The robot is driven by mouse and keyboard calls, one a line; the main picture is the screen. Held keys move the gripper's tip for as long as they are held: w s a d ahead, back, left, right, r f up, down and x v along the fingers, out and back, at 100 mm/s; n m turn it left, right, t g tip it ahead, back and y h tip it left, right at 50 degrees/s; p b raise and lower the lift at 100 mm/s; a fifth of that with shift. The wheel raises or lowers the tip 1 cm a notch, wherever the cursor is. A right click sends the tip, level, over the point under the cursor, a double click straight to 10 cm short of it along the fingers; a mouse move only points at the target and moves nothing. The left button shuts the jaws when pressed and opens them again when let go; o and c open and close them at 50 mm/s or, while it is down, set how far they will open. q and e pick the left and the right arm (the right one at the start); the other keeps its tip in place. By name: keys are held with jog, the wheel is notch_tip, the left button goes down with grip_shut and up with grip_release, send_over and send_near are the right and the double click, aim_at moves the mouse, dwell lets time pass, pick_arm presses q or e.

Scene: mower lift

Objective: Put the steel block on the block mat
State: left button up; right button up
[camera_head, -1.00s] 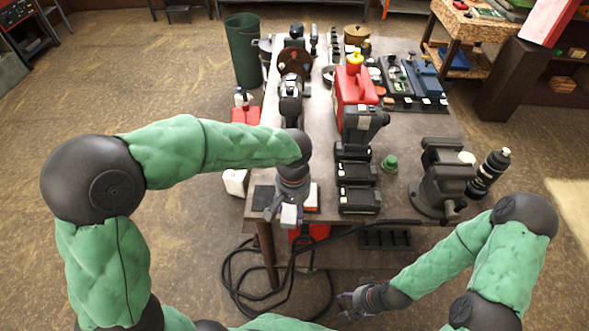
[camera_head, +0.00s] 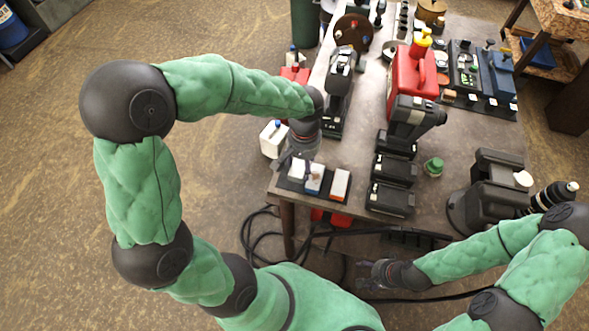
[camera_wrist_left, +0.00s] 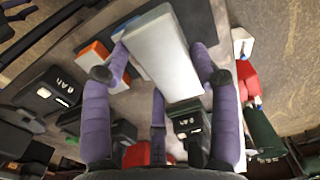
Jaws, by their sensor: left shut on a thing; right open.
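My left gripper (camera_head: 300,163) is shut on a pale steel block (camera_head: 297,171). In the left wrist view the steel block (camera_wrist_left: 163,55) lies between my purple fingers (camera_wrist_left: 160,85). The dark block mat (camera_head: 288,185) is at the table's near left corner, and the steel block is over it, partly covering it. Whether they touch I cannot tell. The mat also shows in the left wrist view (camera_wrist_left: 196,18) beyond the block. My right gripper (camera_head: 369,274) is open and empty, low in front of the table.
A blue-and-white block (camera_head: 314,179) and an orange-and-white block (camera_head: 340,184) stand close to the right of the steel block. Black battery packs (camera_head: 391,198) lie further right, then a vise (camera_head: 490,185). A white container (camera_head: 273,138) is beyond the table's left edge.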

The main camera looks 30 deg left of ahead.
aim_at(295, 164)
pick_arm(q)
jog(key=a+f, duration=0.2)
jog(key=f, duration=0.1)
jog(key=shift+w+a+f, duration=0.2)
jog(key=shift+w+a, duration=0.05)
jog(key=shift+a, duration=0.15)
jog(key=shift+w+a+f+b, duration=0.15)
jog(key=shift+f+b, duration=0.2)
jog(key=shift+f, duration=0.55)
jog(key=shift+s+a+f+b, duration=0.1)
jog(key=shift+f+b, duration=0.2)
jog(key=shift+f, duration=0.6)
jog(key=shift+f, duration=0.15)
jog(key=o, duration=1.6)
jog(key=shift+c, duration=0.2)
